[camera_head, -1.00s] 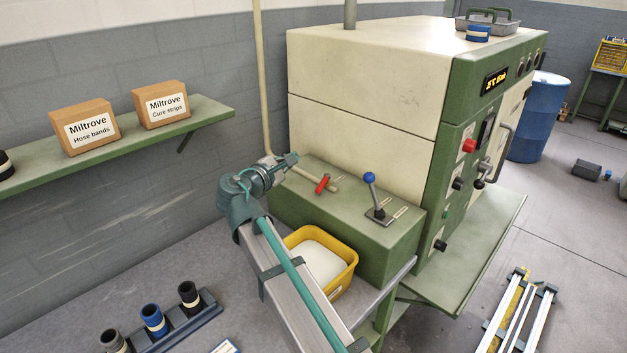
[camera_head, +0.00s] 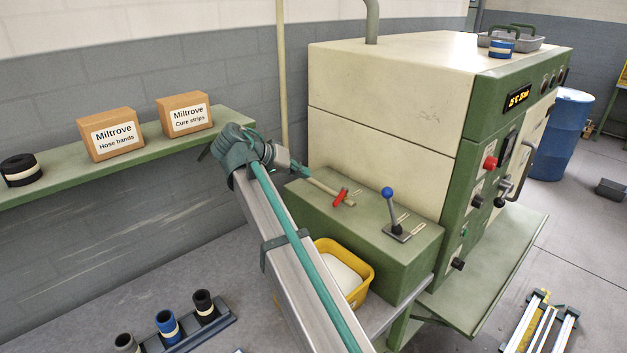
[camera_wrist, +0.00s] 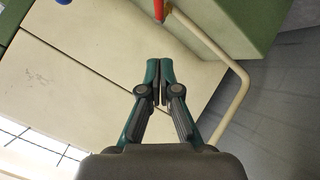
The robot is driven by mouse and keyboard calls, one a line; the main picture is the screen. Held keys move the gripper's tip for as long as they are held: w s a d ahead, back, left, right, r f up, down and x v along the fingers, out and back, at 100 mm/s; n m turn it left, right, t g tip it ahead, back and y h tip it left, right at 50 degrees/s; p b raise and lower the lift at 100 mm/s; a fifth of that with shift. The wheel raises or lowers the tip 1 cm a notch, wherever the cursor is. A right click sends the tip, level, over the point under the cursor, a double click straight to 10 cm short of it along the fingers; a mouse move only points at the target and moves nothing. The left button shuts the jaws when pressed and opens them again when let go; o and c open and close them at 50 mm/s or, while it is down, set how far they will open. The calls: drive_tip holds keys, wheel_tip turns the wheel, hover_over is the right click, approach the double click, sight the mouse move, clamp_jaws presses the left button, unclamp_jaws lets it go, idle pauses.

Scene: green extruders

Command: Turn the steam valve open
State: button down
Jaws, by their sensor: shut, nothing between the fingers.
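The steam valve appears as a red handle (camera_head: 340,197) on a pale pipe that runs over the green box top beside the cream machine. My gripper (camera_head: 303,171) is shut and empty, a little to the left of the red handle and apart from it. In the wrist view my gripper's fingertips (camera_wrist: 160,65) are together, over a cream surface. The red handle (camera_wrist: 159,9) shows there at the top edge, partly cut off, beyond the fingertips. My wrist hides part of my gripper in the head view.
A blue-knobbed lever (camera_head: 388,195) stands right of the valve on the green box (camera_head: 365,235). A yellow tub (camera_head: 363,290) sits below in front. The pale pipe (camera_wrist: 233,105) bends near my gripper. A shelf with two boxes (camera_head: 110,134) is at left.

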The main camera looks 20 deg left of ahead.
sight(340, 197)
drive_tip(key=p+x, duration=0.1)
drive_tip(key=x, duration=0.2)
drive_tip(key=s+p+x, duration=0.1)
drive_tip(key=x, duration=0.3)
drive_tip(key=d+f+p+x, duration=0.1)
drive_tip(key=p+x, duration=0.1)
drive_tip(key=x, duration=0.2)
drive_tip(key=shift+s+f, duration=0.15)
drive_tip(key=shift+s, duration=0.05)
drive_tip(key=shift+d+f, duration=0.25)
drive_tip(key=shift+f, duration=0.25)
